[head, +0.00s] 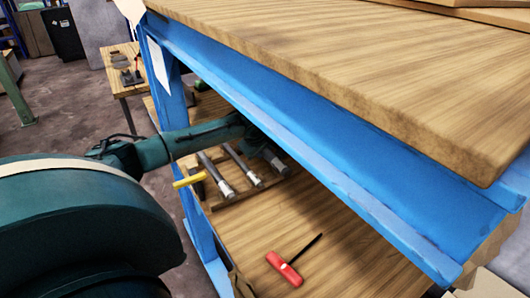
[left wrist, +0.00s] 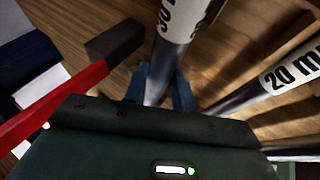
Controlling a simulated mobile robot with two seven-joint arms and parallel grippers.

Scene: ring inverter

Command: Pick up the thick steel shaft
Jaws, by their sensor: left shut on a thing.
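Steel shafts lie side by side on a wooden rack on the lower shelf. My left gripper (head: 264,152) reaches in under the tabletop, over the right end of this row. In the left wrist view, the blue fingers of my left gripper (left wrist: 163,92) are shut on a steel shaft (left wrist: 172,52) that runs between them. Its white label is only partly readable. This matches the rightmost shaft (head: 279,167) in the head view, mostly hidden by the gripper. A neighbouring shaft (left wrist: 285,80) is labelled "20 m…". My right gripper is not in view.
The blue bench frame (head: 320,155) and wooden tabletop (head: 360,55) hang close above my left arm. A red tool with a dark head (left wrist: 80,90) is beside the gripper. A yellow object (head: 189,181) is left of the shafts.

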